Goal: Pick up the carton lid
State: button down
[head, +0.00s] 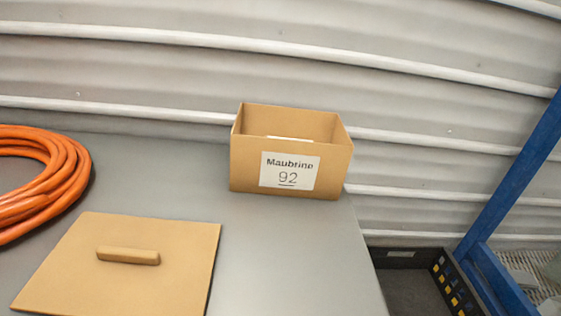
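The carton lid (165,283) is a flat tan square with a raised bar handle (128,256) across it. It lies flat on the grey table at the lower left of the head view. The open carton (240,174) stands upright on the table behind it and to the right, with a white label reading "Maubrine 92". Something pale shows inside the carton, too small to identify. My gripper is not in the picture.
A coiled orange hose (72,185) lies on the grey table (290,255) at the left, behind the lid. The table's right edge is just right of the carton. Beyond it are a dark bin (405,285) and a blue frame (505,190). A corrugated wall stands behind.

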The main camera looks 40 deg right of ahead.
aim_at(104, 264)
jog(key=z, duration=0.05)
jog(key=k, duration=0.6)
jog(key=u, duration=0.6)
jog(key=i, duration=1.3)
jog(key=z, duration=0.4)
